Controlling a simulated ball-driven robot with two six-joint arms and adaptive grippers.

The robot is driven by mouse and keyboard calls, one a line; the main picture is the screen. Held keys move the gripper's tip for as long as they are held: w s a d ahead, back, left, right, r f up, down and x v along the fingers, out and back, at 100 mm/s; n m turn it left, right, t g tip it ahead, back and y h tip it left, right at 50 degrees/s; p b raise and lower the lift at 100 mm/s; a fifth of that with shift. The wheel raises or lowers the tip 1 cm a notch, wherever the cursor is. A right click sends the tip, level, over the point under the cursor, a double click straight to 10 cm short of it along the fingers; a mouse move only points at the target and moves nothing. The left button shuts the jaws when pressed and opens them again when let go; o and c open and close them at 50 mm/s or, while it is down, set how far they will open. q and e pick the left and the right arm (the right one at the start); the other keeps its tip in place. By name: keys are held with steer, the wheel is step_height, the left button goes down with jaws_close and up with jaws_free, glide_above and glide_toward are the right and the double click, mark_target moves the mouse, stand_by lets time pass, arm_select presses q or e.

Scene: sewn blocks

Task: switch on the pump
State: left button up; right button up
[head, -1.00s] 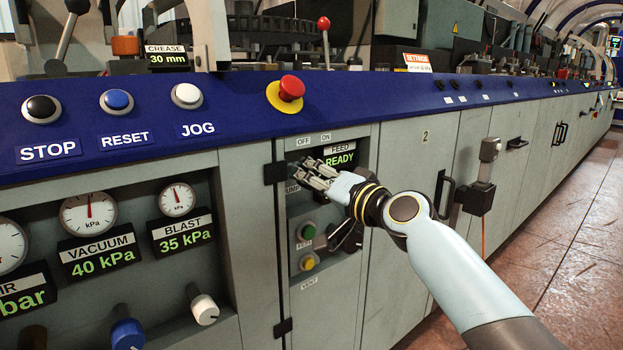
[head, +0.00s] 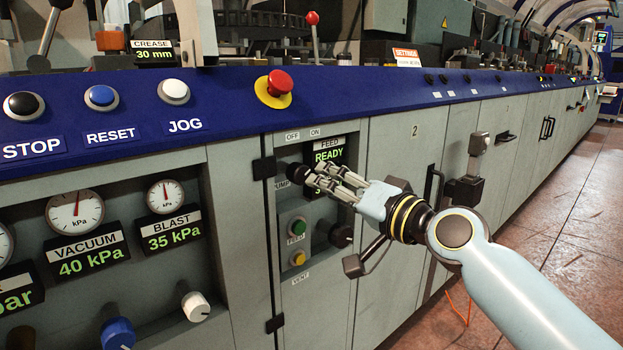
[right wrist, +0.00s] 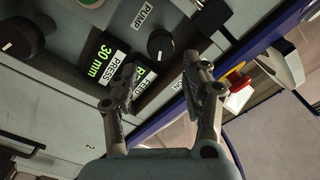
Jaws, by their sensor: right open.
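The pump switch is a black rotary knob (head: 297,173) beside the PUMP label, below the OFF and ON labels on the narrow grey panel. It also shows in the right wrist view (right wrist: 161,45), with a small pale mark on its face; which label it points to I cannot tell. My right gripper (head: 322,176) is open and empty, just right of the knob in the head view and partly over the FEED READY display (head: 328,152). In the right wrist view, its spread fingers (right wrist: 160,70) flank the view of the knob, apparently apart from it. My left gripper is not in view.
Below are a green button (head: 297,226), a yellow button (head: 298,258) and another black knob (head: 340,235). A red mushroom button (head: 279,83) stands out on the blue ledge above. A grey lever (head: 478,145) and door handle (head: 433,188) project to the right.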

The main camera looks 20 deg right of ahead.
steer(key=v, duration=0.3)
steer(key=shift+s+d, duration=0.15)
steer(key=shift+s, duration=0.25)
steer(key=s+d+f+g+h+p, duration=0.25)
steer(key=s+f, duration=0.25)
steer(key=f, duration=0.6)
steer(key=s+d+f+g+h+p, duration=0.1)
steer(key=s+f+g, duration=0.35)
steer(key=f, duration=0.75)
steer(key=s+d+f+g+h+p, duration=0.1)
steer(key=s+d+f+h, duration=0.1)
steer(key=s+f, duration=0.7)
steer(key=s+f+n+g, duration=0.2)
steer(key=s+f, duration=0.4)
steer(key=s, duration=0.5)
steer(key=s+d+f+n+g+h+p, duration=0.1)
steer(key=s+f+n+g, duration=0.1)
steer(key=s+f, duration=0.5)
steer(key=s+f+n+g, duration=0.2)
steer(key=s+f+g, duration=0.2)
steer(key=s, duration=1.3)
step_height(320, 180, down, 2)
steer(key=shift+d+f+g+h+p, duration=0.25)
steer(key=shift+d+g+h+p, duration=0.05)
steer(key=shift+h+p, duration=0.05)
